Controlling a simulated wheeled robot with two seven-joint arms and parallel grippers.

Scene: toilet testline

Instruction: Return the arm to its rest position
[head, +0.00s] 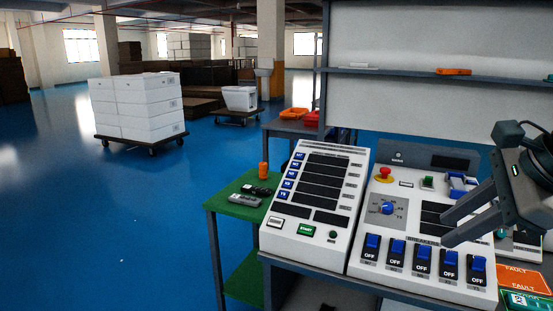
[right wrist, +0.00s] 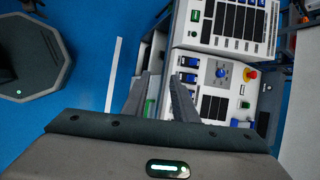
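My right gripper (head: 446,231) comes in from the right edge above the right-hand control panel (head: 408,268). Its two fingers are apart with nothing between them. In the right wrist view the right gripper (right wrist: 160,77) also shows open and empty, with the panel (right wrist: 215,88) beyond its fingertips. In the head view the fingers overlap the panel's right part, above the row of blue OFF switches (head: 423,257). I cannot tell whether they touch it. My left arm and gripper are not in view.
A second panel (head: 289,239) with a green button stands left of the first. A green table (head: 228,206) holds small devices and an orange item. A shelf (head: 400,74) runs behind the panels. White boxes (head: 137,105) stand on a cart. The blue floor at left is clear.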

